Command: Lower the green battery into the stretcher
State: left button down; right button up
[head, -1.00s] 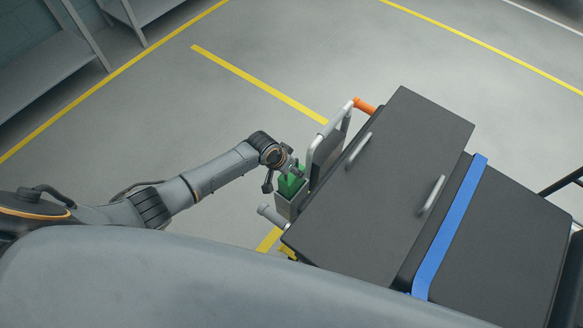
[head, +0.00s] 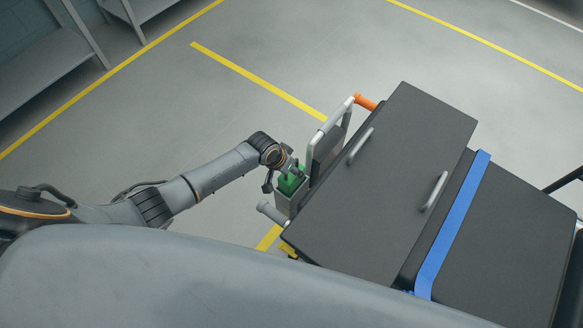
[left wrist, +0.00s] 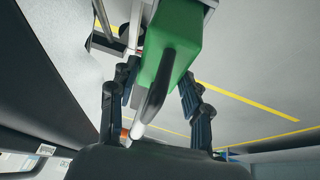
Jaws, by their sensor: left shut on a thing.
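The green battery (head: 290,184) is at the head end of the stretcher (head: 375,180), in the mouth of a grey box-shaped holder (head: 289,203) fixed there. Its upper part shows above the rim and its lower part is hidden. My left gripper (head: 281,172) is above the battery. In the left wrist view the green battery (left wrist: 181,45) has a dark curved handle (left wrist: 156,90), and the fingers of my left gripper (left wrist: 155,100) stand on either side of it, shut on the battery. My right gripper is in neither view.
A grey push bar with an orange grip (head: 365,102) rises close to the holder. Grey shelves (head: 50,60) stand far left. The floor between is clear.

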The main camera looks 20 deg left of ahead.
aim_at(291, 176)
pick_arm(q)
jog(key=shift+w+f+b, duration=0.1)
jog(key=shift+f+b, duration=1.6)
jog(key=shift+f, duration=0.45)
jog(key=c, duration=0.6)
grip_release()
jog(key=shift+o, duration=0.2)
jog(key=shift+f, duration=0.1)
jog(key=v, duration=1.2)
